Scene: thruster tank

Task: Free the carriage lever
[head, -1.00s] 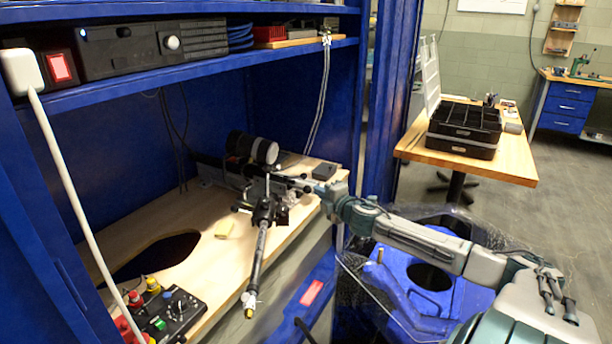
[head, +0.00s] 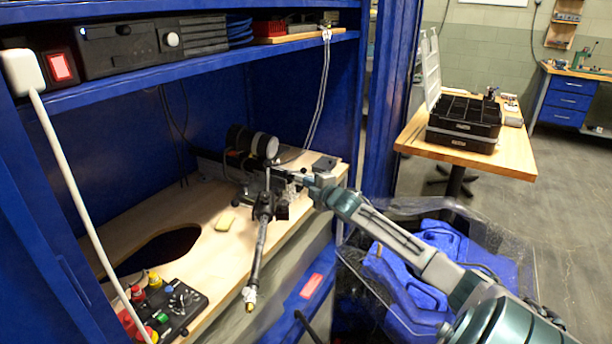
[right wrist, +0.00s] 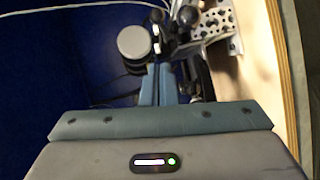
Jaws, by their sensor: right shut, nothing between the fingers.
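A dark motor-like cylinder (head: 262,146) with a grey end sits on a mechanism at the back of the wooden bench. It also shows in the right wrist view (right wrist: 135,42). A long dark rod (head: 258,250) with a brass tip slants from the mechanism over the bench's front edge. I cannot tell which part is the carriage lever. My right gripper (head: 298,179) reaches in from the right beside the mechanism. In the right wrist view its blue-grey fingers (right wrist: 156,84) are together and empty, close to the mechanism. Contact cannot be told. My left gripper is out of view.
A control box (head: 178,312) with coloured buttons sits at the bench's near left. A dark oval hole (head: 165,248) opens in the bench, with a small yellowish block (head: 226,222) near it. A blue shelf (head: 200,82) hangs above. A blue container (head: 420,270) stands right of the bench.

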